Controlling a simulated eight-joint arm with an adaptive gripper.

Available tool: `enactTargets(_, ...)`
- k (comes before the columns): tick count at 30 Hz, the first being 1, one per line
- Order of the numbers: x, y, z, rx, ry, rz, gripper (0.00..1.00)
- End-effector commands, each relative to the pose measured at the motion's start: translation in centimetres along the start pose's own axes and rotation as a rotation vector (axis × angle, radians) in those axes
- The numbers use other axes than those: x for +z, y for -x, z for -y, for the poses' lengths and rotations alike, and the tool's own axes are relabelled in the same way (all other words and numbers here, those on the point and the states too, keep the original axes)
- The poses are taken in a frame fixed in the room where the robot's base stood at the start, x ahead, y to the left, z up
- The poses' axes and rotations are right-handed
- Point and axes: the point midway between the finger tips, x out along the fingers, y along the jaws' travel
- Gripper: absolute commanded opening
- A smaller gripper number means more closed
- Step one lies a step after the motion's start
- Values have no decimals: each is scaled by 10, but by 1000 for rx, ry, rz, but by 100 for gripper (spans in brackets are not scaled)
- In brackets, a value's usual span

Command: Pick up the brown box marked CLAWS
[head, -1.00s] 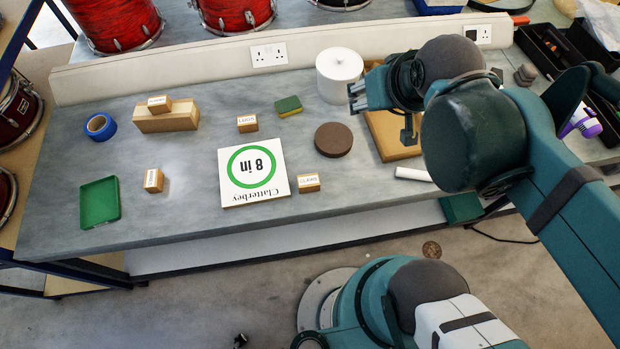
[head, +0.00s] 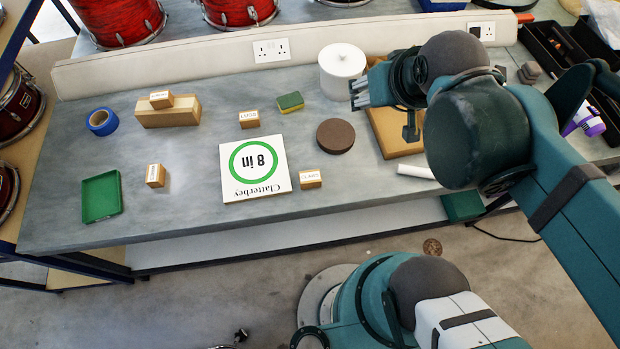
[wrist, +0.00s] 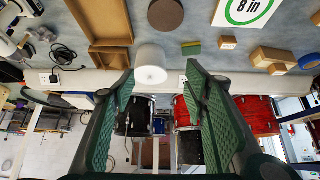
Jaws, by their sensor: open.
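Several small brown boxes with white labels are on the bench; the print is too small to read, so I cannot tell which is CLAWS. One box (head: 310,179) is at the sign's right corner, one (head: 249,120) behind the sign, one (head: 155,176) near the green tray, and one (head: 161,100) on top of a wooden block (head: 168,113). My gripper (head: 359,93) is open and empty, above the bench near the white pot, well right of the boxes. In the wrist view its fingers (wrist: 158,80) are spread apart, with boxes at upper right.
A flat "8 in" sign (head: 255,170), a brown disc (head: 334,137), a sponge (head: 290,102), a white lidded pot (head: 340,72), blue tape (head: 102,122) and a green tray (head: 101,198) lie around the boxes. A wooden tray (head: 388,148) is under my arm. The wall trunking borders the back.

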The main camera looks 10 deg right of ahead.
Motion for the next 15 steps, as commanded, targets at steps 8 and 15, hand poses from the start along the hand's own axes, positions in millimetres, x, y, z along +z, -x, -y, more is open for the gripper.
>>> enactTargets(8, 4, -13, 7, -10, 66, 27, 45)
enactTargets(15, 15, -42, 22, -37, 228, 91, 45)
